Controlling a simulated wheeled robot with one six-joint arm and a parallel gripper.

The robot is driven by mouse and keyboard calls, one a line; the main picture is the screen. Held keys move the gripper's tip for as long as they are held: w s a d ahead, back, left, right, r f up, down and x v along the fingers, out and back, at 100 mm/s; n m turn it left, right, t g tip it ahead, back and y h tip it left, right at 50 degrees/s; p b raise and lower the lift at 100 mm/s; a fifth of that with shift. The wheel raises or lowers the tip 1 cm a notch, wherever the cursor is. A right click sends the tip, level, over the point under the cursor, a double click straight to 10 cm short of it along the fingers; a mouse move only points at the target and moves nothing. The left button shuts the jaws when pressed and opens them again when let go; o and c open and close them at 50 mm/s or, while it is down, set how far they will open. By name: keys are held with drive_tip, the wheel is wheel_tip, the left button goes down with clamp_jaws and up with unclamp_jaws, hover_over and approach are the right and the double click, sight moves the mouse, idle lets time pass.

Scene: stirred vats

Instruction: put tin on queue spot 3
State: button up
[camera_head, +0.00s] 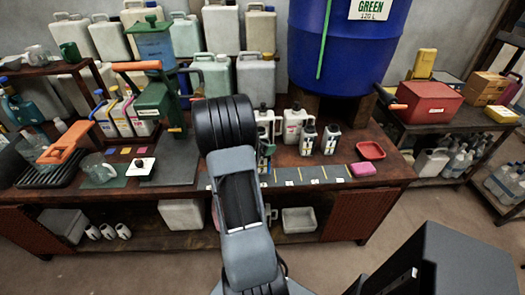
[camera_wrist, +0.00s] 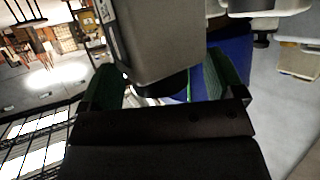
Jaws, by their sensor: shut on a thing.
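In the wrist view my gripper (camera_wrist: 160,82) has its two green-padded fingers on either side of a grey, box-shaped tin (camera_wrist: 158,42) with a dark marking at its left edge. The fingers are shut on it, and the tin fills the upper middle of that view. In the head view my arm covers the middle of the bench and hides the gripper and most of what it holds. A row of dark queue spots (camera_head: 288,175) with small pale labels runs along the bench's front edge. My arm hides part of the row, and the numbers are too small to read.
Two small black-and-white containers (camera_head: 308,139) (camera_head: 331,139) stand behind the row. A pink block (camera_head: 362,169) and a red tray (camera_head: 370,150) lie at its right. A blue vat (camera_head: 350,45) stands behind. Jugs and a glass beaker (camera_head: 97,168) crowd the left.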

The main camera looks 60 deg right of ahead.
drive_tip(key=shift+w+d+f, duration=0.15)
drive_tip(key=shift+d+f, duration=0.1)
drive_tip(key=shift+f, duration=1.65)
